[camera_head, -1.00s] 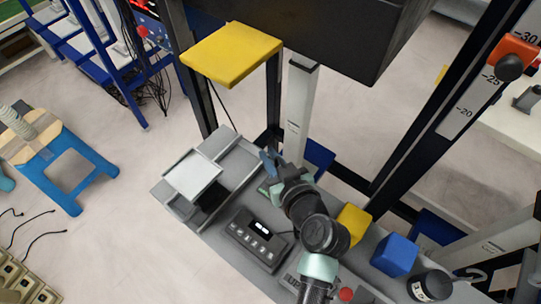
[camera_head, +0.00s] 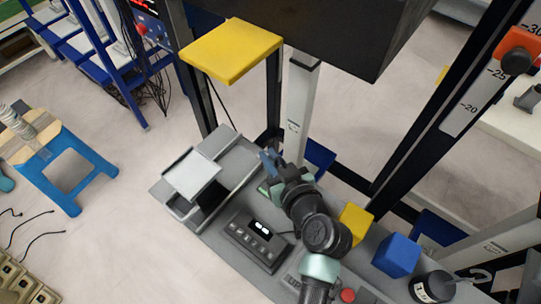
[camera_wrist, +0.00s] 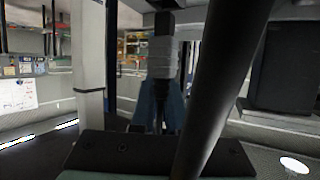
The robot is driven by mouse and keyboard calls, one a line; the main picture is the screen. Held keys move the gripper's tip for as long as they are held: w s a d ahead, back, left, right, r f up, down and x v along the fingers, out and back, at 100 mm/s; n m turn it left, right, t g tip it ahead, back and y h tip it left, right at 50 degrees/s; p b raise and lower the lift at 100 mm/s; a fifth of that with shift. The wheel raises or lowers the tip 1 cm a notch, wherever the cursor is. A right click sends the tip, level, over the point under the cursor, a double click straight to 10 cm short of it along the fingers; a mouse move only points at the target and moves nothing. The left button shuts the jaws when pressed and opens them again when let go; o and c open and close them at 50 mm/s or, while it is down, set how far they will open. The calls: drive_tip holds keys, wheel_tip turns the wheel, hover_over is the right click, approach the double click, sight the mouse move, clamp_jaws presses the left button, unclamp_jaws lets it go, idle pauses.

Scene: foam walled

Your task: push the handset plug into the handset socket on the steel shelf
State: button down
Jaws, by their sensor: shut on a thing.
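My gripper (camera_head: 269,160), with blue fingers, is shut above the back edge of the grey steel shelf (camera_head: 222,222). In the wrist view the blue fingers (camera_wrist: 160,108) meet at a pale grey ribbed piece with a dark end, which appears to be the handset plug (camera_wrist: 163,58). In the head view the plug is too small to tell from the fingers. A small greenish part shows on the shelf just below the gripper, partly hidden by my arm. I cannot make out the handset socket in either view.
A dark control box (camera_head: 254,240) with a lit display and a pale-topped scale (camera_head: 191,175) stand on the shelf. A yellow block (camera_head: 355,224), a blue block (camera_head: 397,255) and a black hooked weight (camera_head: 431,288) are right of my arm. A thick dark bar (camera_wrist: 222,80) crosses the wrist view.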

drive_tip(key=shift+f+b, duration=1)
drive_tip(key=shift+f, duration=0.15)
drive_tip(key=c, duration=0.8)
unclamp_jaws()
drive_tip(key=shift+r, duration=0.1)
drive_tip(key=shift+c, duration=0.2)
drive_tip(key=v, duration=1.3)
